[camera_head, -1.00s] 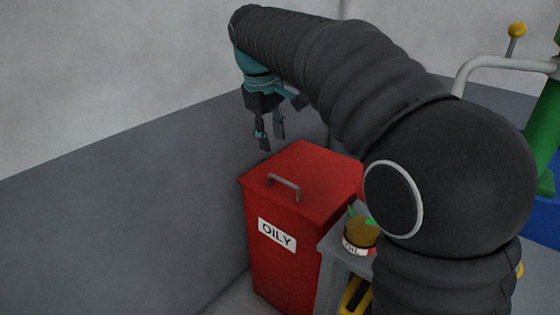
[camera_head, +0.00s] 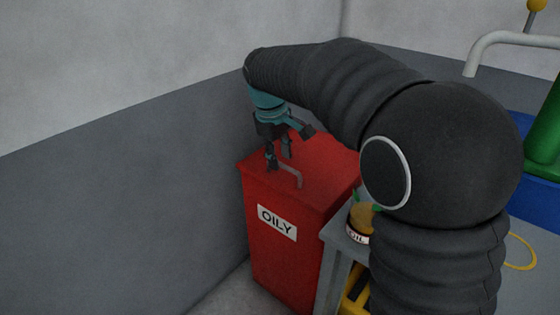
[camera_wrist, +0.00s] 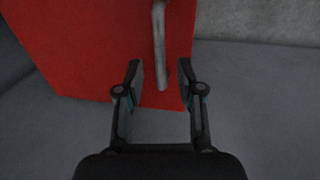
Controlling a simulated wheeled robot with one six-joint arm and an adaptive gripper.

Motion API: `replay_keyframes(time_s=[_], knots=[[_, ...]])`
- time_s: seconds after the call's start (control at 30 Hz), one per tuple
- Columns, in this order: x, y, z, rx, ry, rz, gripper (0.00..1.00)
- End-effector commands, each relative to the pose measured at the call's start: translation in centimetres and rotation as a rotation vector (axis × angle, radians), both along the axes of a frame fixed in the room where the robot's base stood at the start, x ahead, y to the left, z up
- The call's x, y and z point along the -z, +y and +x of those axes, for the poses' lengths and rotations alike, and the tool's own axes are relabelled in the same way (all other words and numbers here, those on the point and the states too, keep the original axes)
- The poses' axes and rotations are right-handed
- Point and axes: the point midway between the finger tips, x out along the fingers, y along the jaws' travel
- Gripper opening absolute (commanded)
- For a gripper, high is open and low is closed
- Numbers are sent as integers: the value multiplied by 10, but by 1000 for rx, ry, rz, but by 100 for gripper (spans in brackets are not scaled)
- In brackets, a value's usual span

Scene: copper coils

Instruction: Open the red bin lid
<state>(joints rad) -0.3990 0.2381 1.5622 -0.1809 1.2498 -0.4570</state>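The red bin (camera_head: 290,252) with the white OILY label (camera_head: 277,223) stands against the grey wall. Its lid (camera_head: 318,167) is closed, with a grey bar handle (camera_head: 290,175) on top. My gripper (camera_head: 279,163) points down over the lid at the handle's left end. In the wrist view the handle (camera_wrist: 160,50) runs down between the two fingers of my gripper (camera_wrist: 159,75). The fingers are apart, with a gap on each side of the bar. The red lid also fills the upper left of the wrist view (camera_wrist: 85,50).
The wall (camera_head: 130,200) runs close along the bin's left. Blue and green equipment (camera_head: 545,150) with a grey pipe is at the right.

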Motion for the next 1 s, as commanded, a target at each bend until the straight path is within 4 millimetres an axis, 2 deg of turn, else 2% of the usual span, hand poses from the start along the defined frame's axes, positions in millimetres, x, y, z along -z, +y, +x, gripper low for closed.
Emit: replay_keyframes(time_s=[0.13,0.43,0.47,0.6,1.0], knots=[[10,-1,1,0,1,-1,37],[12,-1,2,0,0,0,37],[12,-1,2,0,0,0,35],[11,-1,2,0,0,0,0],[6,-2,2,0,0,0,0]])
